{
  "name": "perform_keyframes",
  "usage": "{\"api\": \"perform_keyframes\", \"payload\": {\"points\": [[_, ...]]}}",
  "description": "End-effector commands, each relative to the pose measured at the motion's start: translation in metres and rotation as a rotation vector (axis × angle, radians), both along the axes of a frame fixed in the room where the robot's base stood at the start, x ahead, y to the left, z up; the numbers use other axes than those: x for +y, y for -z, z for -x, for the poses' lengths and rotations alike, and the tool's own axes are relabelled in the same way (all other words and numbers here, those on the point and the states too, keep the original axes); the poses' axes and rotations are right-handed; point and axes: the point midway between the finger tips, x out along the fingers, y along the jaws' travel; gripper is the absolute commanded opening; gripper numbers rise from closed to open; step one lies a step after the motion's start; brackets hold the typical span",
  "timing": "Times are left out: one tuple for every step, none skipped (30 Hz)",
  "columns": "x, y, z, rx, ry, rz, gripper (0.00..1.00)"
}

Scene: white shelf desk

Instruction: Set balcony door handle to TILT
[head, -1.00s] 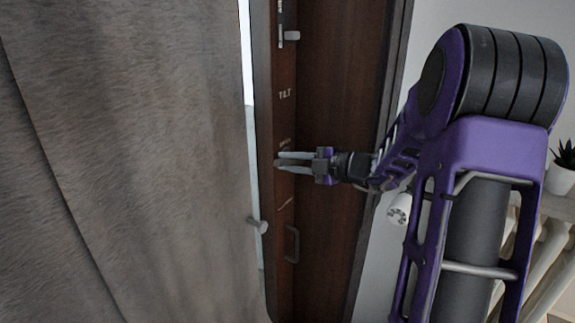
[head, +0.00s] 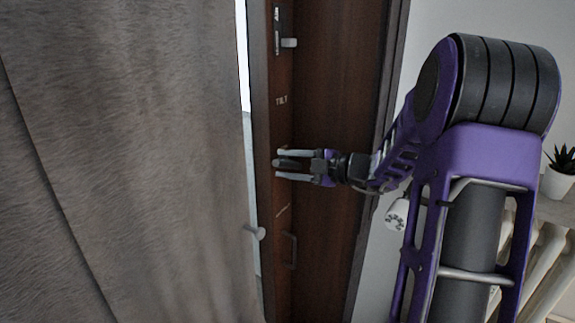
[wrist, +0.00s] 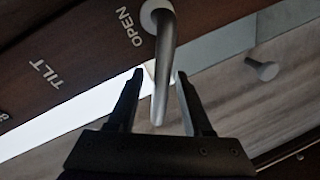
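The door handle shows in the wrist view as a grey metal bar (wrist: 163,70) with a pale round base beside the word OPEN (wrist: 131,27) on the brown door frame. The word TILT (wrist: 45,75) is farther left on the same frame. The bar runs down between the two dark fingers of my gripper (wrist: 160,77). Gaps show on both sides of it, so the gripper is open around the bar and not clamped. In the head view my gripper (head: 291,164) reaches left to the door frame (head: 284,130), below the word TILT (head: 281,100); there its fingers partly hide the handle.
A grey curtain (head: 130,160) covers the left side. A pale knob (head: 255,232) sticks out beside its edge. A metal lock fitting (head: 288,43) is higher on the frame. A potted plant (head: 560,172) and a radiator (head: 545,255) stand at the right.

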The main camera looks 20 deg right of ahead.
Motion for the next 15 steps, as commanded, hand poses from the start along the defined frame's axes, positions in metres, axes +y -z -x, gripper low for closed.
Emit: {"api": "perform_keyframes", "payload": {"points": [[0.0, 0.0, 0.0, 0.001, 0.0, 0.001, 0.53], [0.0, 0.0, 0.0, 0.001, 0.0, 0.0, 0.53], [0.0, 0.001, 0.0, 0.001, 0.0, 0.0, 0.53], [0.0, 0.001, 0.0, 0.001, 0.0, 0.0, 0.53], [0.0, 0.001, 0.0, 0.001, 0.0, 0.0, 0.53], [0.0, 0.001, 0.0, 0.001, 0.0, 0.0, 0.53], [0.0, 0.001, 0.0, 0.001, 0.0, 0.0, 0.53], [0.0, 0.001, 0.001, 0.001, 0.0, 0.0, 0.53], [-0.001, 0.001, 0.001, 0.001, 0.0, 0.0, 0.53], [-0.002, 0.001, 0.002, 0.001, 0.0, 0.0, 0.53], [-0.003, 0.0, 0.004, 0.002, 0.001, 0.0, 0.53], [-0.006, 0.0, 0.006, 0.002, 0.001, 0.001, 0.53], [-0.009, -0.001, 0.009, 0.001, 0.002, 0.002, 0.53], [-0.012, -0.002, 0.012, 0.001, 0.002, 0.002, 0.53], [-0.016, -0.004, 0.017, 0.001, 0.001, 0.002, 0.53]]}}
